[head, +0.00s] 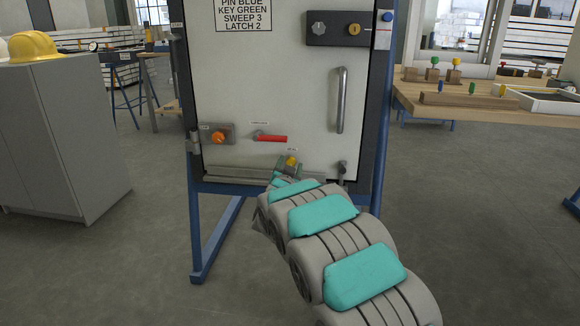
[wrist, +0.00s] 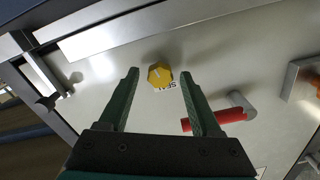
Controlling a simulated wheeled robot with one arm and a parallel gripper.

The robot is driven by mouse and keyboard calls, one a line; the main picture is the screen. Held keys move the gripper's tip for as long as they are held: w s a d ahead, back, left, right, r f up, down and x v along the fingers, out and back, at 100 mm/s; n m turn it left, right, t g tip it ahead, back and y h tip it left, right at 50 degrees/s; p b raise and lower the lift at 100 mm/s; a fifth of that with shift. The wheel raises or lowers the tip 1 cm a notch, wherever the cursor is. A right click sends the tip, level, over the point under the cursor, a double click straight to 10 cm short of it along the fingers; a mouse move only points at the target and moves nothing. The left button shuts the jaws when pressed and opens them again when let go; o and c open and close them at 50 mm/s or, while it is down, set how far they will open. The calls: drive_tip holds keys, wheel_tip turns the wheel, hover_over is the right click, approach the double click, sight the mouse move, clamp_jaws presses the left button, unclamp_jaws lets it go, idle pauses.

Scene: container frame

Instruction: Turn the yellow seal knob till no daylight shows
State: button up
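The yellow seal knob (wrist: 160,76) sits on the pale door panel (wrist: 230,60), with a label reading SEAL beside it. In the head view the knob (head: 291,161) shows low on the door, just beyond the end of my arm. My gripper (wrist: 158,78) is open, with its two green fingers on either side of the knob in the wrist view. I see no finger touching the knob. In the head view my gripper is mostly hidden behind my arm. A metal strip (head: 225,174) runs along the door's bottom edge; I cannot make out daylight there.
A red lever handle (head: 272,138) and an orange knob (head: 218,137) are on the door left of the yellow knob. A vertical grab handle (head: 341,100) and a small latch (head: 342,168) are at its right. A wooden bench (head: 480,110) stands right; a grey cabinet (head: 70,140) stands left.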

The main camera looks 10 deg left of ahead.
drive_tip(key=shift+o, duration=0.2)
drive_tip(key=shift+s, duration=0.1)
drive_tip(key=s, duration=0.7)
drive_tip(key=shift+s+a, duration=0.15)
drive_tip(key=shift+s, duration=0.15)
drive_tip(key=s+d+n+g+p, duration=0.1)
drive_tip(key=s+d+g+p, duration=0.2)
drive_tip(key=s, duration=1.6)
drive_tip(key=s+d+n+g+p, duration=0.2)
drive_tip(key=s+d+g, duration=0.8)
drive_tip(key=s, duration=0.8)
drive_tip(key=s+d+n+g+p, duration=0.1)
drive_tip(key=s+d+g+p, duration=0.2)
drive_tip(key=s+d+g, duration=0.3)
drive_tip(key=s+d, duration=0.2)
drive_tip(key=s, duration=0.5)
drive_tip(key=s+d, duration=0.3)
drive_tip(key=s, duration=0.3)
drive_tip(key=shift+s+d+r+n+g+y+p, duration=0.25)
drive_tip(key=shift+s+d+n+g+y+p, duration=0.05)
drive_tip(key=shift+s+n+g, duration=0.1)
